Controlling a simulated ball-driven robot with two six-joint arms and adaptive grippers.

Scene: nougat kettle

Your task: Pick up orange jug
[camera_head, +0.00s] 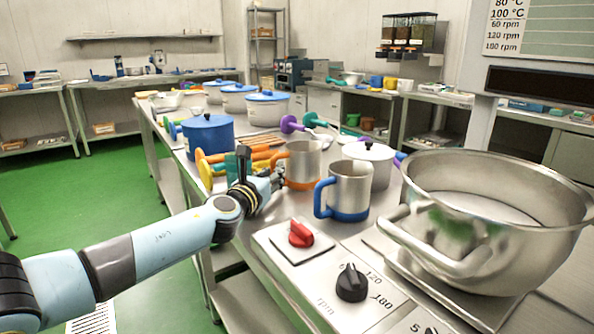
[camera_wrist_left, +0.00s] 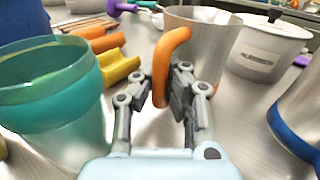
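The orange jug (camera_head: 304,160) is a metal jug with an orange handle and orange base band, upright on the metal bench. It also shows in the left wrist view (camera_wrist_left: 205,45), its handle towards me. My left gripper (camera_head: 275,181) is at the handle, on the jug's left side. In the left wrist view the fingers (camera_wrist_left: 165,88) stand on both sides of the orange handle and look closed on it. The lower handle is partly hidden by the fingers. My right gripper is not in view.
A blue-handled jug (camera_head: 351,188) stands close on the right, with a lidded pot (camera_head: 370,158) behind. A teal vessel (camera_wrist_left: 50,95) is close left of the gripper. A large steel kettle (camera_head: 490,215) and a red knob (camera_head: 301,234) are nearer the front.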

